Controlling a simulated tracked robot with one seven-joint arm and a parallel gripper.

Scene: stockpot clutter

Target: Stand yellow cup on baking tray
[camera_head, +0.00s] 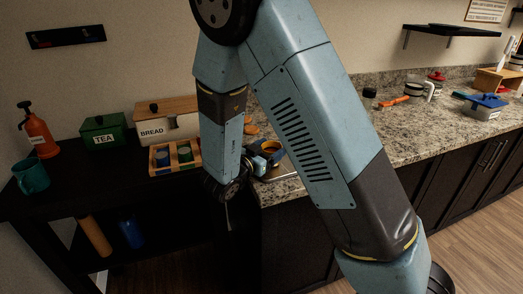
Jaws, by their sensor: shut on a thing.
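My gripper (262,160) is small and partly hidden behind my own arm, at the end of the counter. It is shut on the yellow cup (273,146), of which only a small ochre patch shows. The baking tray (284,174) is a grey metal edge on the granite counter, just below and right of the gripper, mostly covered by my arm. I cannot tell whether the cup touches the tray.
The dark table at left holds an orange spray bottle (38,135), teal mug (31,176), green tea tin (104,132), bread box (163,122) and wooden crate (174,157). The granite counter (425,135) has free room in front of a blue-lidded container (484,106).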

